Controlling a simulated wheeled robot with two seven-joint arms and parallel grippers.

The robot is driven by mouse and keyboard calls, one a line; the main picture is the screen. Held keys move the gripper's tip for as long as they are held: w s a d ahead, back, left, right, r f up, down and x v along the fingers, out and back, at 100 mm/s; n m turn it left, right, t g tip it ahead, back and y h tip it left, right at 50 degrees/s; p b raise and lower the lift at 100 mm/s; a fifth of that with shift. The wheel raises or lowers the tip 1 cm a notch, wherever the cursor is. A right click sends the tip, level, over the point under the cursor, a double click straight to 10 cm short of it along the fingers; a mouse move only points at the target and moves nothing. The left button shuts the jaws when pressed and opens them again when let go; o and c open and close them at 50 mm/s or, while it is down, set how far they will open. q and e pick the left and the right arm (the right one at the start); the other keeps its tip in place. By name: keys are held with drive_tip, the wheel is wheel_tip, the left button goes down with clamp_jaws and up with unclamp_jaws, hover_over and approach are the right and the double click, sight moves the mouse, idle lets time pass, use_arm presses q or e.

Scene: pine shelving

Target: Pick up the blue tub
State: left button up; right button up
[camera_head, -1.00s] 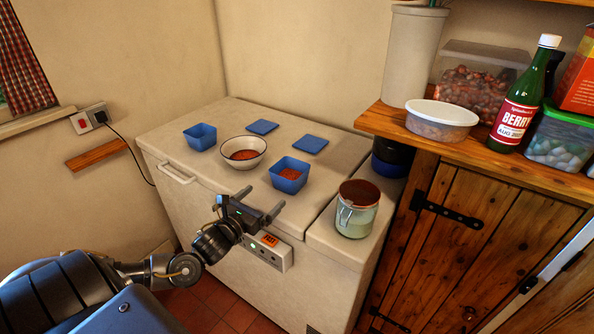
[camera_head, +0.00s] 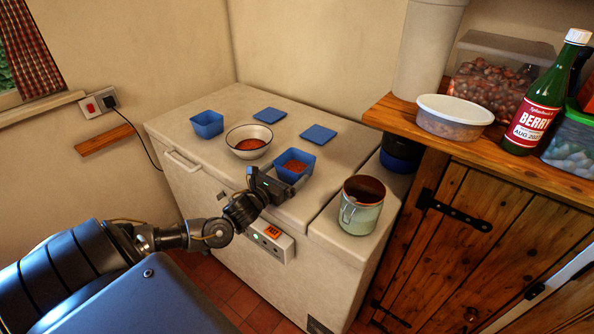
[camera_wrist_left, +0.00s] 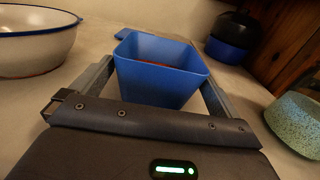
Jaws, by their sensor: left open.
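A blue tub (camera_head: 294,165) with red food in it stands upright on the white chest freezer (camera_head: 330,112), in front of a blue lid. My left gripper (camera_head: 284,184) is low at its near side. In the left wrist view the tub (camera_wrist_left: 160,75) sits between the two spread fingers, which are open along its sides; I cannot tell whether they touch it. A second blue tub (camera_head: 207,124) stands further left on the freezer, its inside partly hidden. My right gripper is not in view.
A white bowl (camera_head: 249,142) of red food stands close left of the nearer tub. Two flat blue lids (camera_head: 318,134) lie behind. A speckled green mug (camera_head: 361,205) stands to the right, near a wooden counter (camera_head: 480,150) with a bottle and containers.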

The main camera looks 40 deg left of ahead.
sight(304, 156)
use_arm(q)
drive_tip(key=shift+w+r+p, duration=0.3)
drive_tip(key=shift+w, duration=0.1)
drive_tip(key=w, duration=0.2)
drive_tip(key=w+p, duration=0.1)
drive_tip(key=shift+w+a, duration=0.2)
drive_tip(key=shift+w, duration=0.15)
drive_tip(key=shift+w+f, duration=0.1)
drive_tip(key=shift+w, duration=0.25)
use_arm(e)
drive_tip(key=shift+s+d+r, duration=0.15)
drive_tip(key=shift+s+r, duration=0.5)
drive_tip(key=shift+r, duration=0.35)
use_arm(q)
drive_tip(key=c, duration=0.8)
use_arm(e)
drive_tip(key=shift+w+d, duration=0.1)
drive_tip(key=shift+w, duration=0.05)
use_arm(q)
drive_tip(key=shift+o, duration=0.2)
